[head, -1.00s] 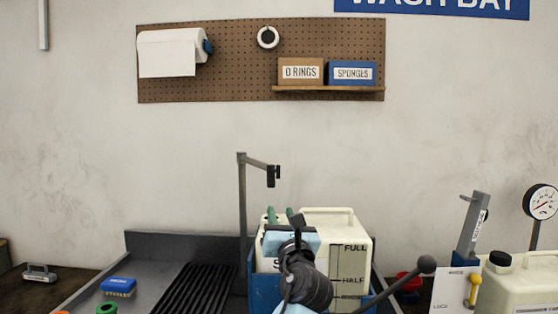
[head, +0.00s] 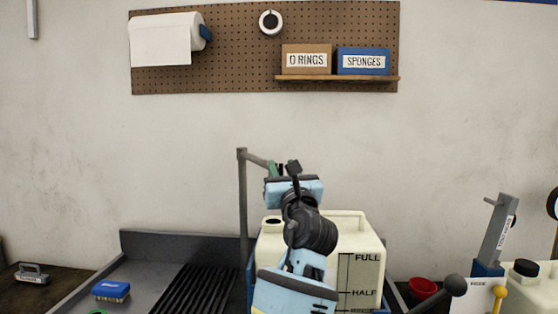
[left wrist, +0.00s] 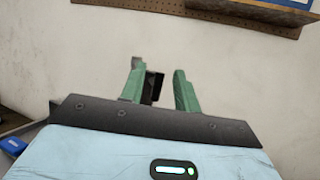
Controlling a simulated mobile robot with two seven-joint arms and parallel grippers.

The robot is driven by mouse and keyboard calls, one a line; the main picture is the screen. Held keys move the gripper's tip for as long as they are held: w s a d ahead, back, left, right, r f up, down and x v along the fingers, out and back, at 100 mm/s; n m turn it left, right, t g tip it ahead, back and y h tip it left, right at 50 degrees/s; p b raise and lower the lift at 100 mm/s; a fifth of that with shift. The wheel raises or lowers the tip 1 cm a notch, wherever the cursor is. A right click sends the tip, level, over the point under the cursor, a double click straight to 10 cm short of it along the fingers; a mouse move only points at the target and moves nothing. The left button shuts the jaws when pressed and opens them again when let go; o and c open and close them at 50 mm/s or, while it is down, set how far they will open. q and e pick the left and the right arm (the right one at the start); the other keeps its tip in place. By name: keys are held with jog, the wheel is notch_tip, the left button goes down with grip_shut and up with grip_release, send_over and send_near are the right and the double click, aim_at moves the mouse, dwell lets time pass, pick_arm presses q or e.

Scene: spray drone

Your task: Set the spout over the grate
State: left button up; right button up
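The spout (head: 255,157) is a thin grey bar at the top of an upright grey post. It points right and toward me, over the tank side, and its dark end is partly hidden by my left gripper (head: 283,168). The grate (head: 195,292) is a set of black slats in the grey basin, left of the post. In the left wrist view my left gripper (left wrist: 158,90) has its green fingers apart. The spout's black end (left wrist: 153,87) shows between them, nearer the left finger; contact cannot be told. My right gripper is out of view.
A cream tank (head: 358,255) marked FULL and HALF stands right of the post, behind my left arm. A blue brush (head: 111,290) lies in the basin. A black-knobbed lever (head: 452,287) and red cup (head: 422,288) are at right. Space above the grate is clear.

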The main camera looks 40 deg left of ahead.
pick_arm(q)
jog(key=shift+x, duration=2.05)
grip_shut()
